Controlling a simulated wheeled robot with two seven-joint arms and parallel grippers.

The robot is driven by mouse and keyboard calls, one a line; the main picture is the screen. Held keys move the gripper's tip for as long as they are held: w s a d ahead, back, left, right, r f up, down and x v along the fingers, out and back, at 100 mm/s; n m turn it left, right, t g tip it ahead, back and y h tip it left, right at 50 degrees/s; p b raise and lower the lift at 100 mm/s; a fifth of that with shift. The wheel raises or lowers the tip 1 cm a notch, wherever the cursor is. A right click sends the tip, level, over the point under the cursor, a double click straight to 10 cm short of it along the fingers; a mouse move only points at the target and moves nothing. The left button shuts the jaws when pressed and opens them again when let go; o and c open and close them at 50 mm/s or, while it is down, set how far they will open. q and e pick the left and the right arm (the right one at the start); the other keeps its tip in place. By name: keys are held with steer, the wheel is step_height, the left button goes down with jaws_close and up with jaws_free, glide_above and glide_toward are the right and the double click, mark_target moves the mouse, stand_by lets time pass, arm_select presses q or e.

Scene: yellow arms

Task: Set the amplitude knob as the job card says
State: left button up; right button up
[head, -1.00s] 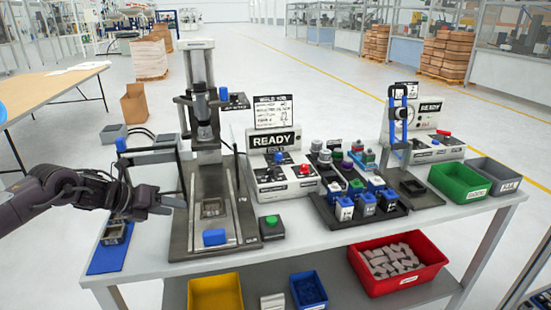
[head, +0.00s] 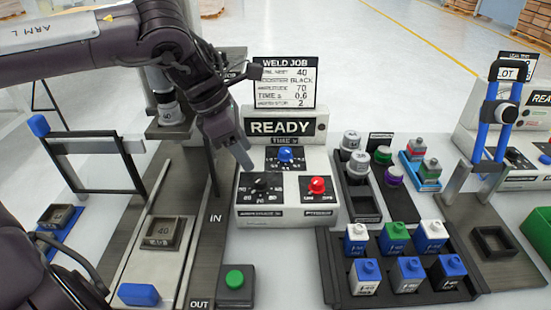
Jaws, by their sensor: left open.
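The black amplitude knob (head: 261,184) sits at the lower left of the white control box (head: 288,211), over a dark scale plate. Its exact setting is too small to read. The job card (head: 286,84) above the box is headed WELD JOB and lists amplitude 70, time 0.6 and booster black. My left gripper (head: 243,160) is open and empty, pointing down just above and left of the amplitude knob, apart from it as far as I can tell. My right gripper is not in view.
A blue time knob (head: 285,155) and a red knob (head: 317,186) share the box under the READY display (head: 281,127). A green button (head: 235,279) stands in front. Right of the box is a black rack (head: 334,268) of small blocks. My arm hides much of the press.

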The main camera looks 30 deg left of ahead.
mark_target(260, 179)
arm_select(q)
steer(key=shift+d+f, duration=0.1)
steer(key=shift+f, duration=0.3)
steer(key=shift+s+d+f, duration=0.1)
steer(key=shift+d+f, duration=0.1)
steer(key=shift+f, duration=0.35)
steer(key=shift+d+f, duration=0.15)
steer(key=shift+f, duration=0.4)
steer(key=x, duration=0.3)
steer(key=shift+w+f, duration=0.2)
steer(key=shift+w, duration=0.1)
steer(key=shift+w+d+f, duration=0.1)
steer(key=shift+d+f, duration=0.1)
steer(key=shift+f, duration=0.15)
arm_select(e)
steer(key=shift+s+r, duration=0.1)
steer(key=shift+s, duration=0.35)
arm_select(q)
steer(key=c, duration=1)
steer(key=shift+o, duration=0.2)
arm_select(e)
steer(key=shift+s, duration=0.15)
